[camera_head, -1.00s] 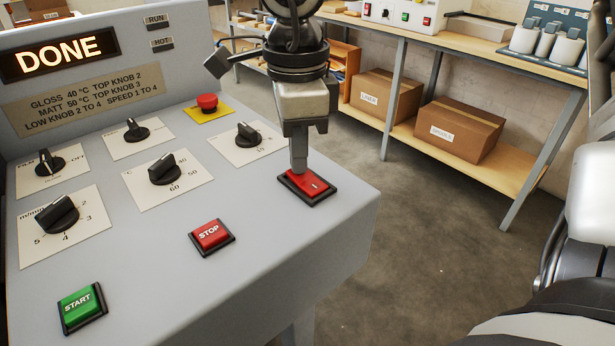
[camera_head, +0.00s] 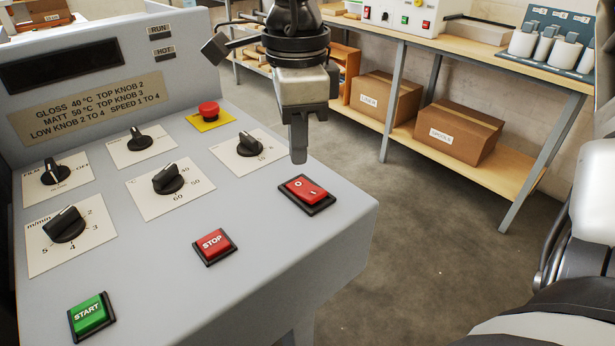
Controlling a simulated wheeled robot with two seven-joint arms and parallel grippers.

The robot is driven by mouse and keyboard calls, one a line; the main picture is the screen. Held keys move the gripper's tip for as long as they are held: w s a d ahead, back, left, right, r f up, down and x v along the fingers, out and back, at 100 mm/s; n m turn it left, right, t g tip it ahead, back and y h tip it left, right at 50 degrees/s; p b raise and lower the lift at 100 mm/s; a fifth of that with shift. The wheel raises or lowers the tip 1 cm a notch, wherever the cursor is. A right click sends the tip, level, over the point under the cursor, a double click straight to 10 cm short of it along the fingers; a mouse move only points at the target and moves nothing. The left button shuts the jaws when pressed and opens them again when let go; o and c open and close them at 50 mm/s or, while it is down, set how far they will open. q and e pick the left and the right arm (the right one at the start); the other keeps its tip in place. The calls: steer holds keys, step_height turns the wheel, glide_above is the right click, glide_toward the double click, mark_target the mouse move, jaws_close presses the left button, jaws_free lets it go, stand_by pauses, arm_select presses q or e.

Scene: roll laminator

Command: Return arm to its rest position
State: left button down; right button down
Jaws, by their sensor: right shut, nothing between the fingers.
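My right gripper (camera_head: 299,158) is shut and empty. It points down above the red rocker switch (camera_head: 306,192) at the right end of the grey laminator panel (camera_head: 265,268), with a gap between the fingertips and the switch. The switch shows a round mark and sits in a black frame. The display (camera_head: 62,66) on the panel's upright back is dark. My left gripper is not in view.
The panel also holds a red STOP button (camera_head: 213,244), a green START button (camera_head: 91,314), a red emergency button (camera_head: 208,110) and several black knobs (camera_head: 168,179). A workbench (camera_head: 490,62) with boxes below stands behind. The floor (camera_head: 430,235) between is clear.

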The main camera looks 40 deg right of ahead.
step_height(320, 180, up, 3)
steer(key=shift+r+p, duration=0.15)
steer(key=shift+p, duration=0.7)
